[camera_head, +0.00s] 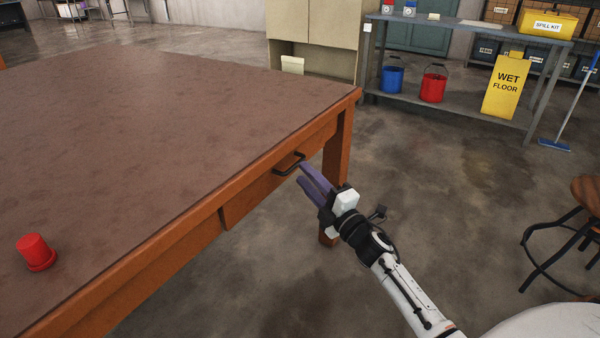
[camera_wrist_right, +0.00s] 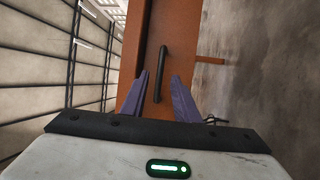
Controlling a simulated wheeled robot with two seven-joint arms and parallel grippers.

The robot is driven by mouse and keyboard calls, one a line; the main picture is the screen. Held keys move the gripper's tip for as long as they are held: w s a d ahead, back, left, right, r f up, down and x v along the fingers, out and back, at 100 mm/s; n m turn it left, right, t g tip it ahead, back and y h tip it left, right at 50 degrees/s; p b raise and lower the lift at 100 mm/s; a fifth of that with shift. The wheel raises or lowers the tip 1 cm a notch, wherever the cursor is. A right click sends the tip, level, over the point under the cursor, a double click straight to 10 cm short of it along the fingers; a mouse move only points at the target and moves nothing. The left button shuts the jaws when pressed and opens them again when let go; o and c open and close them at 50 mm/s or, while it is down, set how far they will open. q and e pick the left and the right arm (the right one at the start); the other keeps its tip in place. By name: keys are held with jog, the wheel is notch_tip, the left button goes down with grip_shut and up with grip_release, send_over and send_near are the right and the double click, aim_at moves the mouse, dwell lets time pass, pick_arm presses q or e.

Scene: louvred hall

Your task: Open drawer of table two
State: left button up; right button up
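The table (camera_head: 150,95) has a brown top and an orange-brown wooden frame. Its drawer (camera_head: 250,200) is in the side facing right and looks closed. A dark bar handle (camera_head: 289,165) is on the drawer front; it also shows in the right wrist view (camera_wrist_right: 161,75). My right gripper (camera_head: 308,172) has purple fingers and is open just in front of the handle. In the right wrist view the fingers (camera_wrist_right: 164,88) are spread, with the handle's lower end between their tips in the picture. Whether they touch the handle, I cannot tell. My left gripper is not in view.
A stool (camera_head: 575,215) is at the right. A shelf bench (camera_head: 460,110) holds buckets, with a yellow wet-floor sign (camera_head: 505,86). Open floor lies between.

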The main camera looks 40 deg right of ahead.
jog(key=shift+w+r, duration=0.15)
jog(key=shift+w, duration=0.7)
jog(key=shift+w+r, duration=0.1)
jog(key=shift+w, duration=0.75)
grip_shut()
